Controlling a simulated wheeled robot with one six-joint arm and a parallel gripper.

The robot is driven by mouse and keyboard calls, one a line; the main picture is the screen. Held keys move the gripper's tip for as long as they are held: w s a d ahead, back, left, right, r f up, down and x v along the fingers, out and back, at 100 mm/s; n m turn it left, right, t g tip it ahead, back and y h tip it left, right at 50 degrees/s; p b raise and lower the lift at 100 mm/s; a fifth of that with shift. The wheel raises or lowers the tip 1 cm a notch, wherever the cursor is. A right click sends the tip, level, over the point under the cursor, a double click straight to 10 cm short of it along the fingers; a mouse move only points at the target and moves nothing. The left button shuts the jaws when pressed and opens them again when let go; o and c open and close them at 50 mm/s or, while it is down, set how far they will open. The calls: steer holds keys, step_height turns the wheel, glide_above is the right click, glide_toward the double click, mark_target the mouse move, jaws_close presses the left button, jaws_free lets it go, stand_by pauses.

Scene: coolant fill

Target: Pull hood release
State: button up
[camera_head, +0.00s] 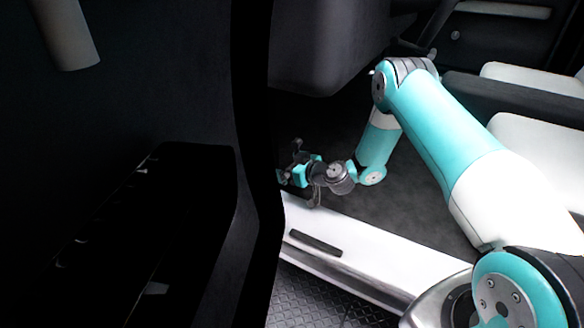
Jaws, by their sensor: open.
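My gripper (298,173) is in the footwell of a vehicle, low down near the door opening, at the end of my teal and white arm. It points left toward the dark edge of the door frame. Its jaws are open and small in the picture, with nothing visible between them. I cannot make out a hood release lever; the area just left of my gripper is hidden behind the dark door edge.
The open door's dark inner panel (120,130) fills the left side. The underside of the dashboard (325,45) hangs above my gripper. A white door sill (340,243) runs below it. Light seats (535,150) stand at the right. The dark floor (400,215) beside my forearm is bare.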

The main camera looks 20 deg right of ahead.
steer(key=f+b+v, duration=0.2)
steer(key=v, duration=0.7)
steer(key=s+f+b+v, duration=0.1)
steer(key=b+v, duration=0.2)
steer(key=v, duration=0.7)
steer(key=shift+s+d+f+b, duration=0.2)
steer(key=shift+d+f+b, duration=0.1)
steer(key=shift+d+b, duration=0.05)
stand_by(0.8)
steer(key=shift+f, duration=0.1)
stand_by(0.4)
steer(key=p+v, duration=0.6)
steer(key=v, duration=1.1)
steer(key=shift+s+p, duration=0.25)
steer(key=shift+p, duration=0.15)
